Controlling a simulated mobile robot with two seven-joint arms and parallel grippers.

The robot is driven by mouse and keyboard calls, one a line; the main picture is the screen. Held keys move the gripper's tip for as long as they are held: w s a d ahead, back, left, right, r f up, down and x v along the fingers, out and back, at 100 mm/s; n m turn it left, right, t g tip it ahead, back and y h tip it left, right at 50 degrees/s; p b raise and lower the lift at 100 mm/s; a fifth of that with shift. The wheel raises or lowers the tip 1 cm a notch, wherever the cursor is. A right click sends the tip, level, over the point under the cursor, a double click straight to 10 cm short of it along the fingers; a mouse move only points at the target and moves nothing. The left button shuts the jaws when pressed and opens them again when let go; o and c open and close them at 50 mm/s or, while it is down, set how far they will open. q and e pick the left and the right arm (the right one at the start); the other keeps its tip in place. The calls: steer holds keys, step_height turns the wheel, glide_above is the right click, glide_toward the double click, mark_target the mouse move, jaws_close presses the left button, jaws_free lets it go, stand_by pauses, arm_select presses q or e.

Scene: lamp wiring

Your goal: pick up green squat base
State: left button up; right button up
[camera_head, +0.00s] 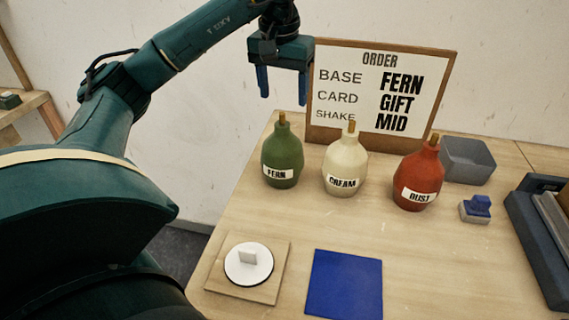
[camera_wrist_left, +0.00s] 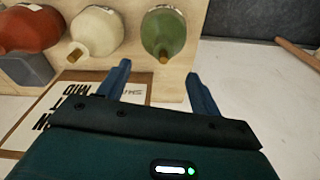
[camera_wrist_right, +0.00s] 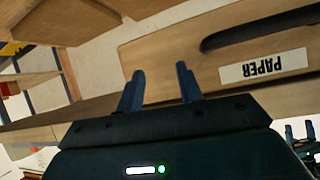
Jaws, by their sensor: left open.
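The green squat base (camera_head: 283,158), labelled FERN, stands upright on the table at the left of a row of three, with a brass-coloured stem on top. It also shows in the left wrist view (camera_wrist_left: 164,33). My left gripper (camera_head: 284,98) is open and empty, above and behind the green base, in front of the order board's left edge. Its two blue fingers point down and touch nothing. My right gripper (camera_wrist_right: 160,88) shows only in its own wrist view, fingers apart and empty, near a wooden piece labelled PAPER (camera_wrist_right: 263,67).
A cream base (camera_head: 345,166) and a red base (camera_head: 419,178) stand to the right. The order board (camera_head: 450,65) stands behind and reads FERN, GIFT, MID. A grey bin (camera_head: 468,160), blue stamp-like block (camera_head: 476,209), blue mat (camera_head: 344,285) and round white disc (camera_head: 262,262) are also there.

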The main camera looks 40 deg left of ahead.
mark_target(282, 115)
arm_select(q)
step_height(282, 115, down, 3)
steer(key=shift+w+a+f, duration=0.1)
steer(key=shift+w, duration=0.05)
steer(key=shift+w+a+f, duration=0.1)
steer(key=shift+a+f, duration=0.1)
steer(key=shift+f, duration=1.15)
steer(key=shift+a+f, duration=0.15)
steer(key=shift+f, duration=1.15)
steer(key=shift+c, duration=0.3)
steer(key=shift+d, duration=0.1)
jaws_close()
